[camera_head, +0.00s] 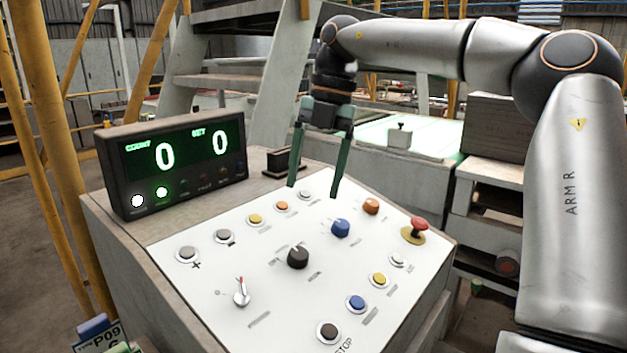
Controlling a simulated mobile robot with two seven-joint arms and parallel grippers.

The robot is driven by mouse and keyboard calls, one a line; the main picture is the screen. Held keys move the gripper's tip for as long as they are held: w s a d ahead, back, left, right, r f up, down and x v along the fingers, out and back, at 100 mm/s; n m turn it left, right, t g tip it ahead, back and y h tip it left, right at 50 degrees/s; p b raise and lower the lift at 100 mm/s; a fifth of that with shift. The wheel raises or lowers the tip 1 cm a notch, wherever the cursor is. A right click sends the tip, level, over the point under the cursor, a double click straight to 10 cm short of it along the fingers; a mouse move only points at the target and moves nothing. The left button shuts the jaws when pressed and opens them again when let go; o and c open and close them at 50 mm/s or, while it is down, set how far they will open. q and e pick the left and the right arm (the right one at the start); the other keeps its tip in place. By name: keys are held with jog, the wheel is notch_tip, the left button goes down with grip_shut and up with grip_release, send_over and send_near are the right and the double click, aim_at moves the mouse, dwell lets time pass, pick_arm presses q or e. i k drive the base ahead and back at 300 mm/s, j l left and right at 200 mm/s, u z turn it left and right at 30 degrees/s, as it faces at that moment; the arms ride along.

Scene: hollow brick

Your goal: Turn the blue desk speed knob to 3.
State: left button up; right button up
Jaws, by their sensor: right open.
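The blue speed knob (341,229) sits on the white sloped panel (200,305) of the desk, right of the black knob (298,257). Its pointer setting is too small to read. My right gripper (312,194) is open with its two green fingers pointing down. It is behind and slightly left of the blue knob, with nothing between the fingers. The right fingertip appears close to the knob's far side; I cannot tell the exact gap. My left gripper is not in view.
Several coloured buttons surround the knob, including an orange one (371,206). A red mushroom button (416,227) stands at the panel's right edge. A toggle lever (241,293) is at the lower left. A display box (180,163) showing 0 and 0 stands at the back left.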

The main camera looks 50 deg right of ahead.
aim_at(340, 227)
jog(key=k, duration=1)
